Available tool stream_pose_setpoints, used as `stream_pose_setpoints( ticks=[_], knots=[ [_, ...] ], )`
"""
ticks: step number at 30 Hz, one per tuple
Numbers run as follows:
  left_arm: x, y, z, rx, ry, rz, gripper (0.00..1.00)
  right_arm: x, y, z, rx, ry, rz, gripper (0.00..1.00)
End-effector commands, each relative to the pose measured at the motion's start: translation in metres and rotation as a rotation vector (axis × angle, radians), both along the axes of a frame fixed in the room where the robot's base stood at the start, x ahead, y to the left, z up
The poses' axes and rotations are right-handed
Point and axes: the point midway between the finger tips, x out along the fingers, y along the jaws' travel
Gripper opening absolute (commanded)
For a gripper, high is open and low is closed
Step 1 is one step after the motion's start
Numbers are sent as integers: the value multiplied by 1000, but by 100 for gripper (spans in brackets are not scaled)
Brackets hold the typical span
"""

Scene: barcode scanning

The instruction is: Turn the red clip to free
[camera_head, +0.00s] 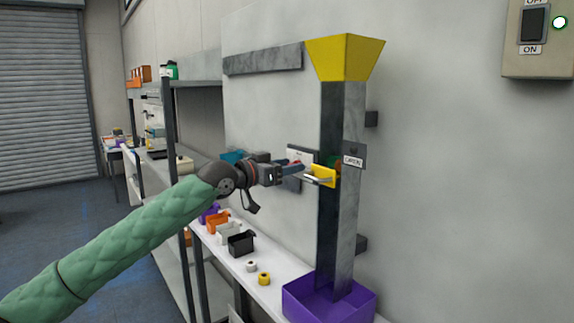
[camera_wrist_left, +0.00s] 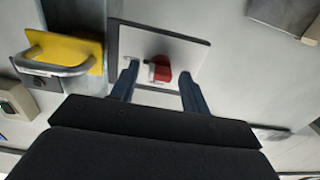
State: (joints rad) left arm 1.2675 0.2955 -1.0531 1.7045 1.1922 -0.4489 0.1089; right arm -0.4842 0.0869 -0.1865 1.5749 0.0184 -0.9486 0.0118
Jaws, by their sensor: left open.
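The red clip (camera_wrist_left: 161,72) sits on a white plate (camera_wrist_left: 185,45) fixed to the wall, seen in the left wrist view. My left gripper (camera_wrist_left: 158,84) is open, with one finger on each side of the red clip and visible gaps to it. In the head view my left gripper (camera_head: 292,168) reaches in front of the white plate (camera_head: 300,153), just left of the metal chute. The clip is mostly hidden there by the gripper. I cannot tell how the clip is turned relative to any marking. My right gripper is in neither view.
A yellow gate with a metal handle (camera_wrist_left: 65,50) is close beside the gripper on the chute (camera_head: 332,235). A yellow funnel (camera_head: 345,55) tops the chute; a purple bin (camera_head: 330,305) stands below. Small bins and rolls line the white shelf (camera_head: 285,268).

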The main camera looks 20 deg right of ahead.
Motion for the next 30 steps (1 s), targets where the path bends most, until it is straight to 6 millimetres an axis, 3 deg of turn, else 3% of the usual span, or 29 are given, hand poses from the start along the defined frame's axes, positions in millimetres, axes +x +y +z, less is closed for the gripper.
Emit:
stream_pose_setpoints(
  ticks=[5,12,22,30],
  knots=[
    [0,0,0,0,0,0,46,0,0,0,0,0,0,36],
    [0,0,0,0,0,0,2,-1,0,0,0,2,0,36],
    [0,0,0,-15,37,0,2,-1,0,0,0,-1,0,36],
    [1,0,1,-72,191,-1,3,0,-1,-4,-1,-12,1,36]
  ],
)
